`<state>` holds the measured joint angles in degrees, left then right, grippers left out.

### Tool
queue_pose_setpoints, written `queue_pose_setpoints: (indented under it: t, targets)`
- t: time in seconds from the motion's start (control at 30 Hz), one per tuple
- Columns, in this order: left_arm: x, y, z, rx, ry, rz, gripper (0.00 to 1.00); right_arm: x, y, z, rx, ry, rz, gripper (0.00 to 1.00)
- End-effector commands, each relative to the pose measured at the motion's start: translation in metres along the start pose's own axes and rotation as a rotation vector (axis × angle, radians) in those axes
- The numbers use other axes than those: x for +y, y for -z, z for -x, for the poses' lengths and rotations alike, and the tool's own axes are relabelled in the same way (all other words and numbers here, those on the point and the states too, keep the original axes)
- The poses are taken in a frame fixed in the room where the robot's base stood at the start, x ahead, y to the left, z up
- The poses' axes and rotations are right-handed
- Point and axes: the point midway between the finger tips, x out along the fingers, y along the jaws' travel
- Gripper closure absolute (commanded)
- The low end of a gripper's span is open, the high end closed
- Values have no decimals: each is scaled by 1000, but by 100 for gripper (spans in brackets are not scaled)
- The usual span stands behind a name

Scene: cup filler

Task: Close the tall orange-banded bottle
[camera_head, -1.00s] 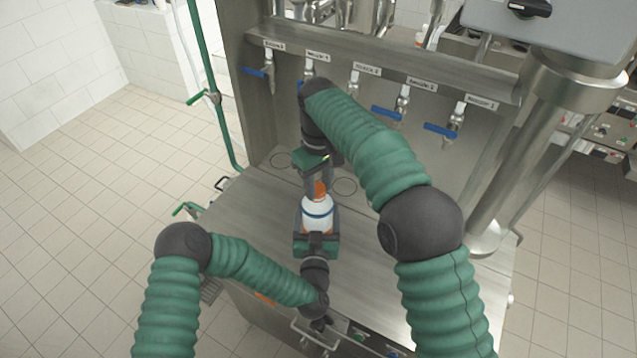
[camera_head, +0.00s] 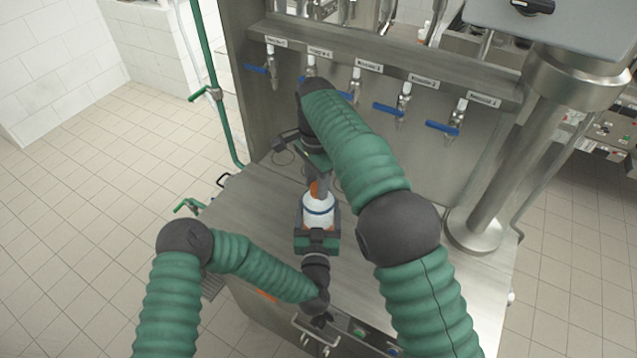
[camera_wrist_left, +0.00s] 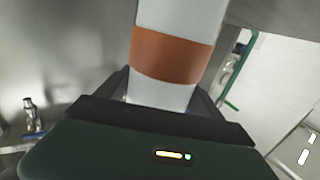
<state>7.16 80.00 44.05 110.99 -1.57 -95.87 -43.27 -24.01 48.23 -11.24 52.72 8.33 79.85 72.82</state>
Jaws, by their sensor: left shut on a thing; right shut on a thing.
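The tall white bottle (camera_head: 318,207) stands upright over the steel counter in the head view, with a dark blue line near its top. Its orange band (camera_wrist_left: 172,56) shows in the left wrist view. My left gripper (camera_head: 318,226) is shut around the bottle's body from the near side. My right gripper (camera_head: 317,178) is above the bottle, pointing down, shut on an orange cap (camera_head: 315,189) at the bottle's top. The gripper hides most of the cap, and I cannot tell whether its thread is engaged.
The steel counter (camera_head: 245,215) is mostly bare around the bottle. Behind it is a steel panel with a row of labelled taps with blue levers (camera_head: 388,109). A thick steel column (camera_head: 505,150) stands at the right. A green pipe (camera_head: 215,90) runs down the left side.

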Motion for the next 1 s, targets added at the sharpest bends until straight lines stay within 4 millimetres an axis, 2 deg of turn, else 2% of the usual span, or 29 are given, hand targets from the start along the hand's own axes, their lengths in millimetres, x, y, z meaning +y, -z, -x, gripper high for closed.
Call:
queue_pose_setpoints:
  t: [0.1, 0.3, 0.4, 0.47, 0.63, 0.67, 0.8, 0.83, 1.0]
  targets:
    - [1, -1, 1, -3, -4, -2, 100, -4, 0, 1, 1, 7, -385, 100]
    - [2, -1, 1, -3, -5, -3, 100, -7, 3, 0, -3, 8, -1049, 100]
    - [2, -1, 1, -3, -5, -3, 100, -8, 5, 1, -6, 10, -1321, 100]
    - [2, -1, 2, -3, -6, -3, 100, -8, 6, 1, -6, 10, -1441, 100]
    - [2, -1, 2, -3, -6, -3, 100, -8, 6, 1, -8, 11, -1458, 100]
    - [2, -1, 2, -3, -7, -3, 100, -8, 6, 1, -8, 11, -1458, 60]
    - [2, -2, 2, -4, -6, -2, 100, -8, 6, 1, -6, 8, -1457, 42]
    - [2, -2, 2, -4, -6, -2, 100, -7, 6, 0, -6, 7, -1457, 39]
    - [1, -2, 2, -4, -4, -2, 100, -7, 6, 0, -4, 4, -1456, 39]
